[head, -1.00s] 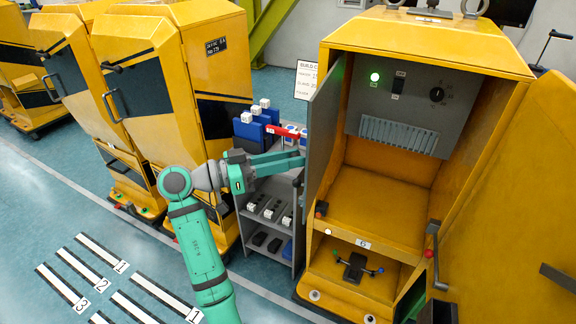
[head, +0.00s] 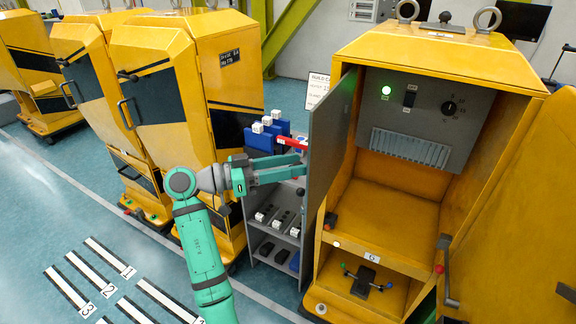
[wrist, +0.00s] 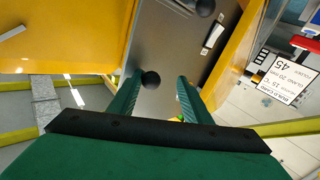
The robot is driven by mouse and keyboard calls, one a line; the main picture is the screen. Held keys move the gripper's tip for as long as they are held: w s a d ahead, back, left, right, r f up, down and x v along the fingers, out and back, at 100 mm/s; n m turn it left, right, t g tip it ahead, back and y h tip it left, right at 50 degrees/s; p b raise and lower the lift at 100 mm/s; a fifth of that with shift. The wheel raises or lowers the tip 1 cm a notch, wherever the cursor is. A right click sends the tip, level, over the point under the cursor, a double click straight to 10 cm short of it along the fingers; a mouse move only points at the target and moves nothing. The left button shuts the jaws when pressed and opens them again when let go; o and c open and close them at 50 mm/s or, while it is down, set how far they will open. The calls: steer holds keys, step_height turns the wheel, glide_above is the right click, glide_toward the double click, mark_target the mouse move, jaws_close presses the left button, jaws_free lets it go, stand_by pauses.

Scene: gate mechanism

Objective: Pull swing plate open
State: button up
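The swing plate (head: 328,140) is most likely the tall grey panel at the left side of the open yellow cabinet (head: 440,45). It stands out edgewise from the opening. In the wrist view a grey plate surface (wrist: 165,45) fills the upper middle. A dark ball knob (wrist: 151,80) shows between my fingertips, and a second dark knob (wrist: 205,7) is at the top edge. My gripper (head: 303,165) reaches the plate's outer left side. In the wrist view my gripper (wrist: 158,92) is open, fingers on either side of the knob; contact is not clear.
A grey shelf rack (head: 275,225) with blue items stands close under my gripper. Yellow cabinets (head: 160,85) stand at the left. The cabinet's yellow door (head: 520,200) hangs open at the right. Floor at lower left is clear apart from numbered white strips (head: 85,270).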

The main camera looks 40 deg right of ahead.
steer(key=shift+w+a, duration=0.2)
steer(key=shift+a, duration=0.1)
steer(key=v, duration=1)
steer(key=shift+a, duration=0.3)
steer(key=shift+w, duration=0.1)
